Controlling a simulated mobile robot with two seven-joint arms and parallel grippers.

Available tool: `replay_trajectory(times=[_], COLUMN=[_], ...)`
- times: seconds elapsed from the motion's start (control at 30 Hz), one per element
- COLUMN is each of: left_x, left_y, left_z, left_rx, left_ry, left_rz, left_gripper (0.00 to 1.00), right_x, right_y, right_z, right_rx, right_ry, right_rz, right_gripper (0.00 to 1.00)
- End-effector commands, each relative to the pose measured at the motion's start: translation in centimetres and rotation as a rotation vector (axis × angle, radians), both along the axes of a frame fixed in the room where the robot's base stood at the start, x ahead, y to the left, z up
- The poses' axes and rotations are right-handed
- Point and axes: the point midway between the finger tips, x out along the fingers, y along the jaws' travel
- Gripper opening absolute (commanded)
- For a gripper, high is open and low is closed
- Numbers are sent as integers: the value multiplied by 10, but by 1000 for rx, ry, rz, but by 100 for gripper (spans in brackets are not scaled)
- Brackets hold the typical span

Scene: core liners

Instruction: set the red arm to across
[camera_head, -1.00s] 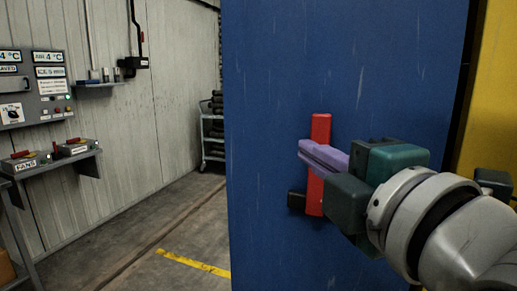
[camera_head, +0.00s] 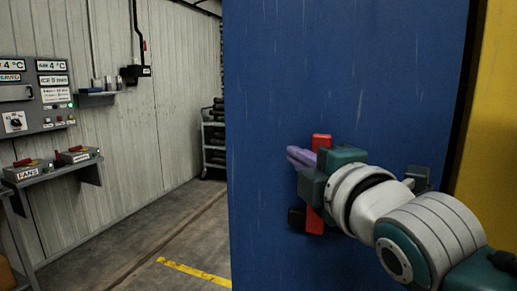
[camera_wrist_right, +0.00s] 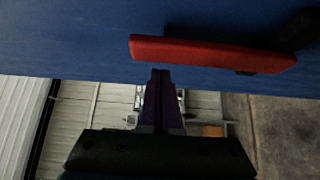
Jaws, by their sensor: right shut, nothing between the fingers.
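The red arm (camera_head: 314,221) stands close to upright on the blue panel (camera_head: 270,100). Its top end (camera_head: 321,141) and lower part show in the head view; its middle is hidden behind my right gripper. In the right wrist view the red arm (camera_wrist_right: 200,53) lies across the picture just beyond the fingertips. My right gripper (camera_head: 291,155) is shut and empty, its purple fingers to the left of the red arm's upper part. The fingers also show in the wrist view (camera_wrist_right: 160,75). I cannot tell whether they touch the arm. My left gripper is not in view.
A dark block (camera_head: 296,218) sits at the red arm's lower left on the panel. A yellow surface (camera_head: 490,120) stands at the right. Control boxes (camera_head: 30,172) sit on a shelf at the left wall. A cart (camera_head: 214,140) stands behind; the floor between is clear.

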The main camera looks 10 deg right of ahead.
Motion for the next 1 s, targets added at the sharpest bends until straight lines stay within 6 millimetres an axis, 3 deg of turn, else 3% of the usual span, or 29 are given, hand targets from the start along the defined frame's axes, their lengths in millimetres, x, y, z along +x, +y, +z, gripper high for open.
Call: replay_trajectory(times=[0.2,0.63,1.0], left_x=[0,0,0], left_y=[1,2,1], left_z=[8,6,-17], left_rx=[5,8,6], left_ry=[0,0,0], left_rz=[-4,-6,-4], left_gripper=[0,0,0], right_x=[-8,-9,-21], right_y=[-12,-13,-30], right_z=[1,-1,-6], right_rx=[0,6,137], right_ry=[0,-4,-92], right_rz=[0,0,-1], right_gripper=[0,0,0])
